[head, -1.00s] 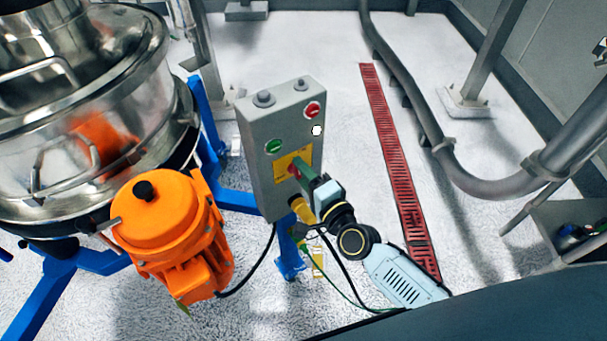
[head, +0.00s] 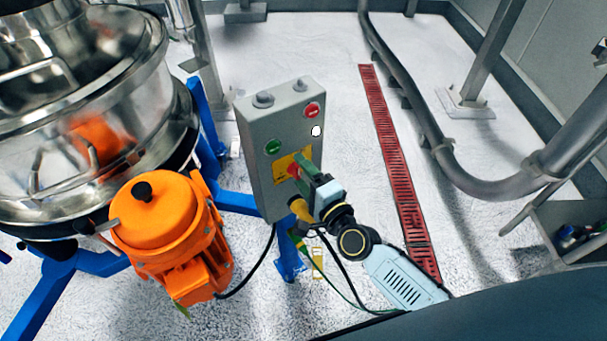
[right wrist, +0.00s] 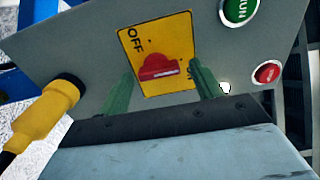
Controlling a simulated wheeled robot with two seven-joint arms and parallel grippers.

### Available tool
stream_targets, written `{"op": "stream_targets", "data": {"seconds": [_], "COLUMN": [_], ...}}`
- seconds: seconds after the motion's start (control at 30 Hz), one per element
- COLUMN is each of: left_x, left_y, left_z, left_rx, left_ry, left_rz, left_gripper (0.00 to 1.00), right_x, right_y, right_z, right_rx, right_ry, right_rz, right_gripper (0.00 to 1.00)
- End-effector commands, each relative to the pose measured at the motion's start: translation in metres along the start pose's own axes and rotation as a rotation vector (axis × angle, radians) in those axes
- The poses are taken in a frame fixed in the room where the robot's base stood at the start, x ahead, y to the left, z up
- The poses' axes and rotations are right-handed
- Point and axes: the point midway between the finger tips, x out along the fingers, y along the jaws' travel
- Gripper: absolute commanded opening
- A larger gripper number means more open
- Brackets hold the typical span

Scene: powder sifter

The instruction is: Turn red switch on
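The red switch (head: 293,171) is on a yellow plate (head: 282,166) on the front of the grey control box (head: 256,160). In the right wrist view the red switch (right wrist: 158,67) shows clearly, with OFF printed at its upper left and a partly covered label at its lower right. My right gripper (head: 304,168) is at the plate. In the right wrist view its green fingers (right wrist: 161,88) stand apart, one on each side of the switch, with visible gaps. I cannot tell how deep the fingers reach. My left gripper is not in view.
A green button (head: 273,146) and a red button (head: 312,110) sit above the plate. A yellow cable plug (right wrist: 55,105) juts from the box's lower edge, close to my gripper. An orange motor (head: 170,235) and the steel sifter (head: 90,150) stand left.

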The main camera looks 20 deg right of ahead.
Motion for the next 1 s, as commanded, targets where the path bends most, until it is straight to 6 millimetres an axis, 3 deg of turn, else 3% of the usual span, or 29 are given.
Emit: {"op": "stream_targets", "data": {"seconds": [0.37, 0.47, 0.8, 1.0], "left_x": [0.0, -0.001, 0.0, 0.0], "left_y": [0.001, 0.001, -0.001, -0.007], "left_z": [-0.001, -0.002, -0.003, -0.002], "left_rx": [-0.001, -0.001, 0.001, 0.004], "left_ry": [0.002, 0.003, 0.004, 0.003], "left_rz": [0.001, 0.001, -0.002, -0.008], "left_gripper": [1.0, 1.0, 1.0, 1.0], "right_x": [-0.007, -0.022, -0.097, -0.126], "right_y": [0.001, 0.001, 0.002, 0.001], "right_z": [0.0, 0.0, 0.0, 0.0], "right_rx": [-0.001, -0.001, -0.003, -0.002], "right_ry": [0.0, -0.001, -0.002, -0.001], "right_rz": [0.002, 0.003, 0.005, 0.002], "right_gripper": [0.66, 0.66, 0.66, 0.66]}}
